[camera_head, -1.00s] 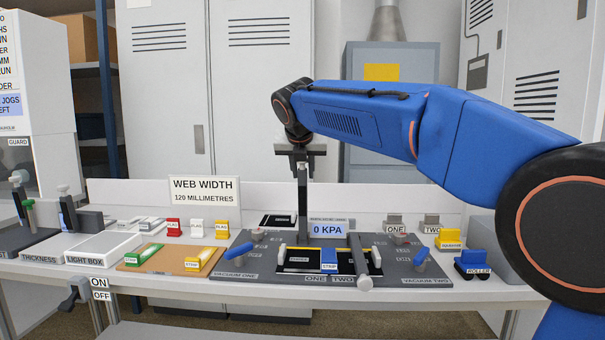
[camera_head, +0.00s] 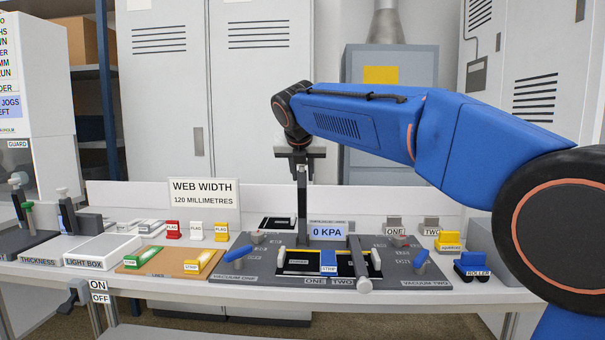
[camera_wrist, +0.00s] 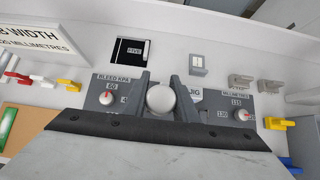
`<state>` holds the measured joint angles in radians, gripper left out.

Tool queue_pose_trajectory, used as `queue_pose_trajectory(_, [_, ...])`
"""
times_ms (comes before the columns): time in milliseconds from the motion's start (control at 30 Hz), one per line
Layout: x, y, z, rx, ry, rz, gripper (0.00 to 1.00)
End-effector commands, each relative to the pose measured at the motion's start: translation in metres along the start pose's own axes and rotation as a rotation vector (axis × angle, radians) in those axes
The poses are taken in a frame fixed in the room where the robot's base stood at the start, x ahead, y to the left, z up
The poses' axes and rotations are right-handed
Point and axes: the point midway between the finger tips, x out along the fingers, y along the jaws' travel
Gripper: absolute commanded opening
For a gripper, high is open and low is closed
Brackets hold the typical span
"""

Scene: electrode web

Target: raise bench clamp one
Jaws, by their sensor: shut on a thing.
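Bench clamp one, a dark bar (camera_head: 302,215), stands upright above the bench plate, behind the ONE label (camera_head: 315,281). My gripper (camera_head: 300,163) is at its top end, pointing down. In the wrist view my gripper (camera_wrist: 160,82) has its two dark fingers on either side of a round white knob (camera_wrist: 160,99) and is shut on it. The rest of the bar is hidden below the knob in that view. The second clamp bar (camera_head: 357,262) lies down across the plate beside the TWO label, its rounded end toward the front.
A blue STRIP block (camera_head: 328,261) lies between the two clamps. Blue levers stand at the left (camera_head: 238,252) and right (camera_head: 420,259) of the plate. A 0 KPA display (camera_head: 327,232) stands behind. A WEB WIDTH sign (camera_head: 204,192) stands at back left.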

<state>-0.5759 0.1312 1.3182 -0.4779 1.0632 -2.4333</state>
Motion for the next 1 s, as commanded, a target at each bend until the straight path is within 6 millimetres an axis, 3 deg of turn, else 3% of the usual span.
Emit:
queue_pose_trajectory(367, [0.006, 0.000, -0.005, -0.003, 0.012, -0.006, 0.00])
queue_pose_trajectory(400, [0.006, 0.000, -0.005, -0.003, 0.012, -0.006, 0.33])
queue_pose_trajectory(467, [0.005, 0.000, -0.004, -0.003, 0.010, -0.006, 0.43])
queue_pose_trajectory(800, [-0.001, 0.000, -0.001, -0.001, 0.004, -0.002, 0.43])
queue_pose_trajectory(1000, [-0.025, 0.000, -0.001, 0.000, 0.001, 0.000, 0.43])
